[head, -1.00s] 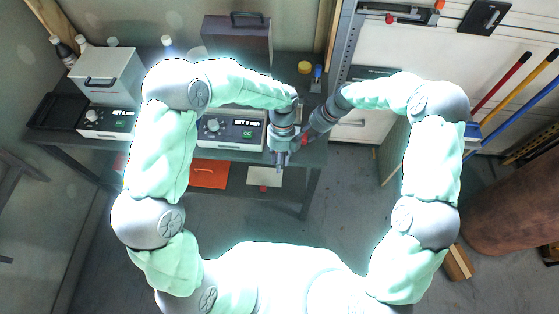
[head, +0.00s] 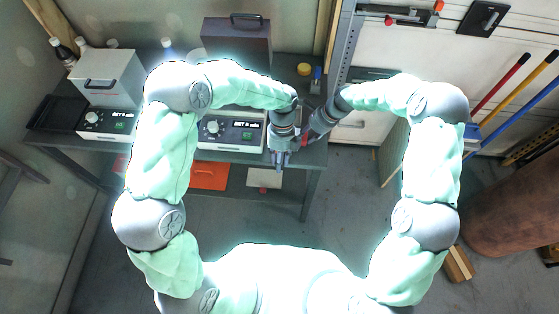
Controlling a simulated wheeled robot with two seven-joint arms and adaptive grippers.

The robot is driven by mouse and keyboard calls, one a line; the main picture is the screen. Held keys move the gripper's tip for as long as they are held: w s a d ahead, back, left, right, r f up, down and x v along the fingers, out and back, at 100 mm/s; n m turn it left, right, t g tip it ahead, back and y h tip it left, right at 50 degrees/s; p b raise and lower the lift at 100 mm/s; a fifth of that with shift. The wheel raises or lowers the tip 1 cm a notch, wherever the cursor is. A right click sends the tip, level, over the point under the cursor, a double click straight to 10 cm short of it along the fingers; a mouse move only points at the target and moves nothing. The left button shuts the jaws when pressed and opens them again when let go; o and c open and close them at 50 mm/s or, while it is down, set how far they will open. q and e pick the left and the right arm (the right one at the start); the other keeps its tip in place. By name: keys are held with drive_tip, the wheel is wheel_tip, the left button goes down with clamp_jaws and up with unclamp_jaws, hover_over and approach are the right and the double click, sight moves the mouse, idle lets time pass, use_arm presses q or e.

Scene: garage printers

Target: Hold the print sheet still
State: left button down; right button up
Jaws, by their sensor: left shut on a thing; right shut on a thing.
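My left gripper (head: 281,160) points down at the front right of the dark bench (head: 309,160). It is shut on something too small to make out. My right gripper (head: 302,139) is close beside it, just up and to the right. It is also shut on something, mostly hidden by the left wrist. I cannot make out the print sheet itself; the two wrists crowd the spot where the grippers meet.
A dark case (head: 237,40) stands behind. An orange item (head: 209,176) and a white item (head: 264,178) lie lower down. Open floor lies in front.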

use_arm(q)
drive_tip(key=shift+w+d, duration=0.1)
drive_tip(key=shift+w, duration=2.7)
idle(5.2)
